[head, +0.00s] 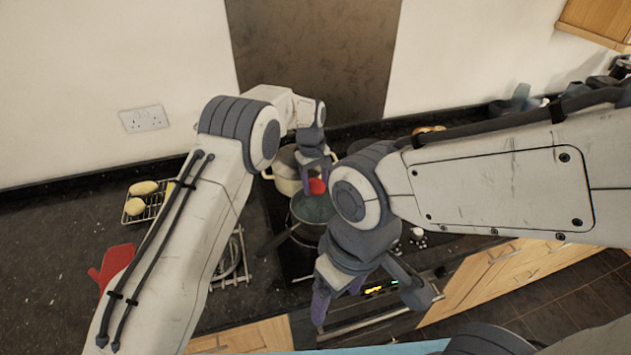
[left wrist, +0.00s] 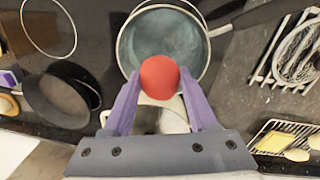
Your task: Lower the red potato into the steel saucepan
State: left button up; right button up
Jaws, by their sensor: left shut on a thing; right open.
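The red potato (head: 317,186) is held between the fingertips of my left gripper (head: 316,172); it also shows in the left wrist view (left wrist: 159,77). The steel saucepan (head: 312,208) stands on the hob with its long handle pointing to the lower left. In the left wrist view the saucepan (left wrist: 165,42) is open, with a bluish-grey inside, and the potato overlaps its lower rim. The potato looks above the pan; the exact height is hard to tell. My right gripper (head: 367,294) is open and empty, over the oven front.
A cream two-handled pot (head: 285,172) stands just behind the saucepan. A dark pan (left wrist: 60,95) is beside them. A wire rack with yellow items (head: 143,203) and a red mitt (head: 108,264) lie on the left counter. My right arm covers part of the hob.

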pick_arm(q)
jog(key=b, duration=0.5)
send_over(316, 221)
jog(key=shift+f, duration=4.5)
jog(key=shift+f+b, duration=1.85)
jog(key=shift+f, duration=0.65)
jog(key=o, duration=1.5)
jog(key=shift+c, duration=0.2)
